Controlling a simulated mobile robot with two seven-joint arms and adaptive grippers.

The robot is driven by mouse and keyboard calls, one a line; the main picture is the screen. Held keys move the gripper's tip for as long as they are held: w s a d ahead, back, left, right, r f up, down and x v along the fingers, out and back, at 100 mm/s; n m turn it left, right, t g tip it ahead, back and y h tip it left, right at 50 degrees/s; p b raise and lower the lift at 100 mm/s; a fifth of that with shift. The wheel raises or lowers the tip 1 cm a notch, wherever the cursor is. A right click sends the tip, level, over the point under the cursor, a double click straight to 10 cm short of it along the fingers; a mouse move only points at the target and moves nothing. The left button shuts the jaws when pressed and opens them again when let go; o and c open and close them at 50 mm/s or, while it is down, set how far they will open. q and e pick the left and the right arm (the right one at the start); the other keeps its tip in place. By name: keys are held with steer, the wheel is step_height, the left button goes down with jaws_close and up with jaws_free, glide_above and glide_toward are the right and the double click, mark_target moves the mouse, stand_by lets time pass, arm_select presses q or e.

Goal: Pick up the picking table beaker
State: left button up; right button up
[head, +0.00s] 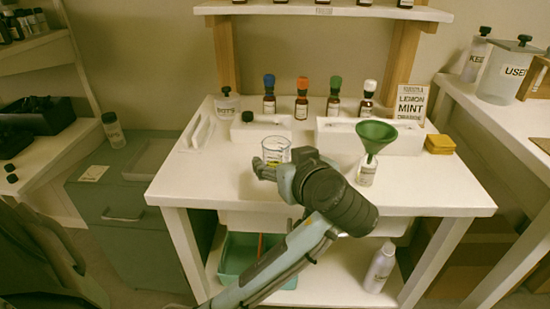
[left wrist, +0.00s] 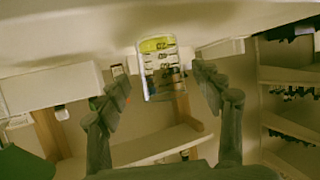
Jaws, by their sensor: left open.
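The clear beaker (head: 276,148) stands on the white table near its middle, with yellow liquid in the bottom and dark graduation marks. My left gripper (head: 268,168) is at the beaker, its fingers in front of the lower part and hiding some of it. In the left wrist view, which is upside down, the beaker (left wrist: 161,68) appears between the two spread fingertips of the open left gripper (left wrist: 162,84). A gap shows on both sides of it, and I cannot tell exactly how deep it sits between the fingers. My right gripper is out of view.
Dropper bottles with blue (head: 269,95), orange (head: 302,98), green (head: 334,98) and white (head: 367,100) tops stand behind. A green funnel (head: 375,135) sits in a bottle at right. White rack (head: 325,137) and yellow sponges (head: 440,144) are nearby. The front table edge is clear.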

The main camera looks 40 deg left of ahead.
mark_target(275, 155)
arm_select(q)
steer(key=x, duration=0.4)
steer(key=shift+a+f, duration=0.15)
steer(key=shift+c, duration=0.6)
steer(key=c, duration=1.1)
steer(key=shift+c, duration=0.2)
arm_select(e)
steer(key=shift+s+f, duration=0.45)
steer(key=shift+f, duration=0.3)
arm_select(q)
steer(key=shift+r, duration=0.25)
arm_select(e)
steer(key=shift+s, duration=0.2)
